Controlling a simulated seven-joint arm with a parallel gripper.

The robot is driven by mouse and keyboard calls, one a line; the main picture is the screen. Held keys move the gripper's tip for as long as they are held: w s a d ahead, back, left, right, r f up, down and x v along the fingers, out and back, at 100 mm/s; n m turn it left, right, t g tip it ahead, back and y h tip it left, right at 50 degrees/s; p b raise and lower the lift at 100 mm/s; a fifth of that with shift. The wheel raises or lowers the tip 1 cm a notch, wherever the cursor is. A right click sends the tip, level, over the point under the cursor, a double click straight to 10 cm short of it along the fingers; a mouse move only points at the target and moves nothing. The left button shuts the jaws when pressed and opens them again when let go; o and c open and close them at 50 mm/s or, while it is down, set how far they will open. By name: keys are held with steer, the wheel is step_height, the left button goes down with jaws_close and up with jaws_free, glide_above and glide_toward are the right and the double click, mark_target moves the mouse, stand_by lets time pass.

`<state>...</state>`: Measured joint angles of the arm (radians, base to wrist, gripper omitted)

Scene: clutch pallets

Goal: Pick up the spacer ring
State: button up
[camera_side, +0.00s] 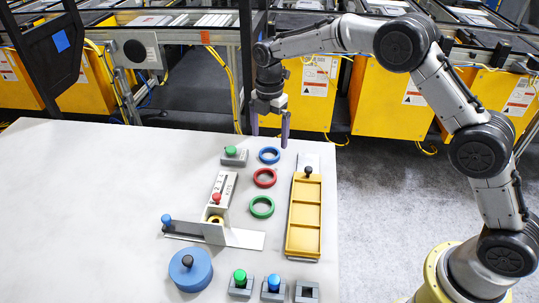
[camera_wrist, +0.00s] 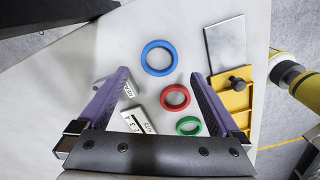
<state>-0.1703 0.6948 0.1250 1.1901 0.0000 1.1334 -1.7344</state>
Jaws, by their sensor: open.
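Three rings lie flat in a row on the white table: a blue ring (camera_side: 269,155), a red ring (camera_side: 265,178) and a green ring (camera_side: 262,207). Which one is the spacer ring I cannot tell. The wrist view also shows the blue ring (camera_wrist: 159,43), the red ring (camera_wrist: 175,97) and the green ring (camera_wrist: 188,126). My gripper (camera_side: 270,135) is open and empty, pointing down above the table near the blue ring. In the wrist view, its purple fingers (camera_wrist: 160,76) stand apart, with the rings showing between and beyond them.
A yellow tray (camera_side: 289,217) with a black knob lies right of the rings. A slotted grey fixture (camera_side: 240,237) with red and blue knobs lies left. A blue round lidded piece (camera_side: 190,270) and several small grey blocks are at the front. The table's left part is clear.

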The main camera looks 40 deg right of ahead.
mark_target(269, 157)
steer(key=shift+d+f, duration=0.1)
steer(key=shift+f, duration=2.75)
steer(key=c, duration=1.3)
steer(key=shift+o, duration=0.2)
steer(key=shift+w+r, duration=0.1)
steer(key=shift+r, duration=0.05)
